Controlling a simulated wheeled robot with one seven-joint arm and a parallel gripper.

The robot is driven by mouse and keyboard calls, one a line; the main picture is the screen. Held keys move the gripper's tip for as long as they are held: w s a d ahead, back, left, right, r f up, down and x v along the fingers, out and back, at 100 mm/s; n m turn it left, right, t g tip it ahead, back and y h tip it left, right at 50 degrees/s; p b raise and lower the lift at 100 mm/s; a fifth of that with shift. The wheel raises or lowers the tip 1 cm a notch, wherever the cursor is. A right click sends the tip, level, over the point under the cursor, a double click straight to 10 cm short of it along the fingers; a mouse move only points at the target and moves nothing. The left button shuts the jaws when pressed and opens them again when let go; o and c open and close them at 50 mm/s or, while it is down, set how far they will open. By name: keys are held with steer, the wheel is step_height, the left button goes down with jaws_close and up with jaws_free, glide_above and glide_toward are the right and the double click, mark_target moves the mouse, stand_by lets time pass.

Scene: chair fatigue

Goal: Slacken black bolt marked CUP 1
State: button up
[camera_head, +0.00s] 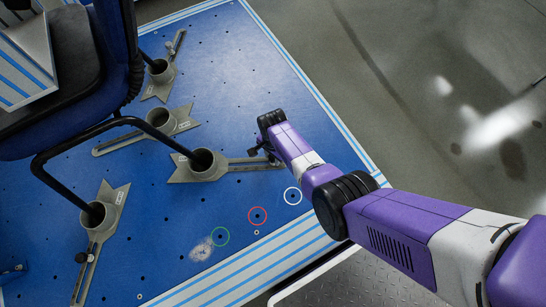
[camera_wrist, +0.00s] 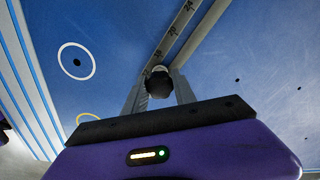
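A black bolt (camera_wrist: 158,82) with a round head sits on a slotted grey bar with number marks. In the wrist view it lies between the two fingers of my gripper (camera_wrist: 160,90), which flank it closely. I cannot tell whether they press on it. In the head view my gripper (camera_head: 268,148) is at the right end of the slotted bar (camera_head: 250,162) of the middle cup bracket (camera_head: 203,165), and my wrist partly hides the bolt. The cup labels are too small to read, so I cannot confirm CUP 1.
A black chair leg frame (camera_head: 110,124) stands in several grey cups on the blue plate (camera_head: 160,215). Another bracket's dark bolt (camera_head: 82,257) is at lower left. White (camera_head: 293,196), red (camera_head: 257,216) and green (camera_head: 221,237) rings mark holes. The plate right of the chair is mostly clear.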

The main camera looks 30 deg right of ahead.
steer(key=shift+n, duration=0.7)
steer(key=shift+n, duration=0.7)
steer(key=shift+n, duration=0.7)
steer(key=o, duration=0.7)
steer(key=shift+o, duration=0.2)
